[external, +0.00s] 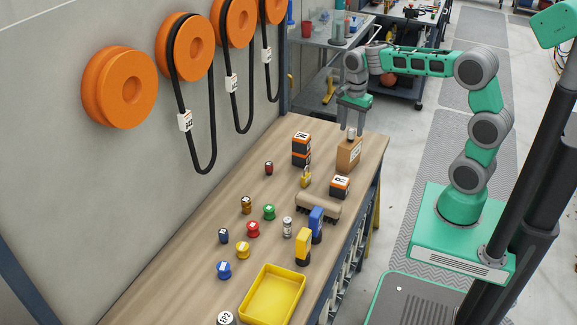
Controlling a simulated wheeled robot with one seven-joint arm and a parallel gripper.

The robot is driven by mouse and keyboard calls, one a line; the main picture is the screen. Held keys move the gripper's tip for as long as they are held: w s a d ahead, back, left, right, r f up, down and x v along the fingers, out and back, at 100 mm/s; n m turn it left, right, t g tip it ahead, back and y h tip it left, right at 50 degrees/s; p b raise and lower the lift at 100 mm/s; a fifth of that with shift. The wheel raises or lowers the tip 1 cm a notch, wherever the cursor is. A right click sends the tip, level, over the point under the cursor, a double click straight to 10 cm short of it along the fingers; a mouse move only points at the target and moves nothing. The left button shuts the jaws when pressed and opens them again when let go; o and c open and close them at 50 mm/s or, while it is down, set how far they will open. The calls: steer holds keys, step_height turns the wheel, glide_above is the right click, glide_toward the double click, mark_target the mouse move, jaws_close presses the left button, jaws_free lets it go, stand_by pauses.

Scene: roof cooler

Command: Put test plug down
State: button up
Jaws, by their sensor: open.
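My gripper (352,129) is open and points down at the far right end of the wooden bench. Its fingertips are just above a brown block-like box (347,157) with a white label. A small pale, grey-topped piece (351,135) stands on top of this box, at or just below the fingertips. It may be the test plug, but it is too small to tell. Whether a finger touches it is also unclear.
Orange-and-black boxes (301,150) are stacked left of the brown box. A padlock (306,177), a brown roll-like rest (318,206), blue (316,222) and yellow (303,246) blocks, small coloured pieces and a yellow tray (272,296) stand nearer. Orange reels with black cables hang on the wall.

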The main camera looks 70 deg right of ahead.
mark_target(351, 130)
step_height(351, 130, up, 10)
steer(key=s+a+f+n+t, duration=0.3)
steer(key=s+a+f+n, duration=0.8)
steer(key=n, duration=0.9)
steer(key=shift+s+a+n+t, duration=0.3)
steer(key=shift+s+a, duration=0.35)
steer(key=shift+a, duration=0.4)
